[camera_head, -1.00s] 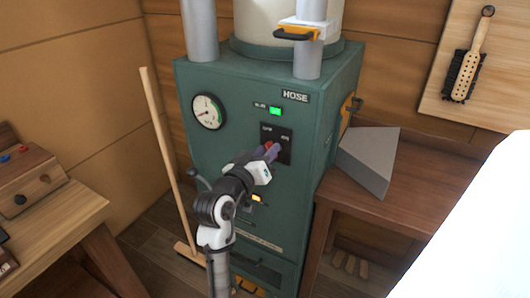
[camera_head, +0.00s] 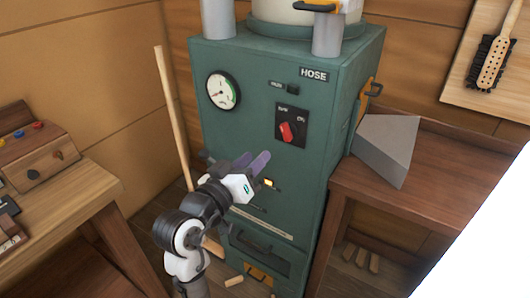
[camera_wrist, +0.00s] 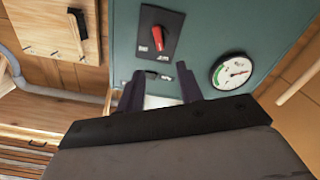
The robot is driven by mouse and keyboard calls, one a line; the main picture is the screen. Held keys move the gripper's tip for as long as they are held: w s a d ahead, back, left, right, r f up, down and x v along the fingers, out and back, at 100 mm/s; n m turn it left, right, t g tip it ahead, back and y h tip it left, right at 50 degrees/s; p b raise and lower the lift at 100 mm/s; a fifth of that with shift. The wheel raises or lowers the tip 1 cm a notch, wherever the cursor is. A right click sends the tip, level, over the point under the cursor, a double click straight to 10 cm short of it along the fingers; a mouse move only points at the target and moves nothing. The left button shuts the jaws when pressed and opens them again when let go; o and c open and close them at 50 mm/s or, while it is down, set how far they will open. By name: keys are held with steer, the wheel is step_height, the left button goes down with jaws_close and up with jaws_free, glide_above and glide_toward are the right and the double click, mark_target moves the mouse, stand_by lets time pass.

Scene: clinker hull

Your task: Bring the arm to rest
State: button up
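My gripper (camera_head: 255,163) is in front of the green cabinet (camera_head: 240,130), below and left of a red switch knob (camera_head: 288,131) on a black plate. Its two dark fingers are spread with nothing between them, and the wrist view also shows them apart (camera_wrist: 160,92). The red knob (camera_wrist: 158,38) shows beyond the fingertips in the wrist view, with a clear gap from them. My arm is bent and raised from the lower left of the head view.
A pressure gauge (camera_head: 222,90), a dark indicator (camera_head: 293,88) and a lit yellow lamp (camera_head: 269,183) are on the cabinet. A wooden bench (camera_head: 420,200) with a grey wedge (camera_head: 388,148) stands right. A broom handle (camera_head: 173,115) leans left, near another table (camera_head: 65,215).

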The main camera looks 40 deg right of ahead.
steer(key=shift+v, duration=0.95)
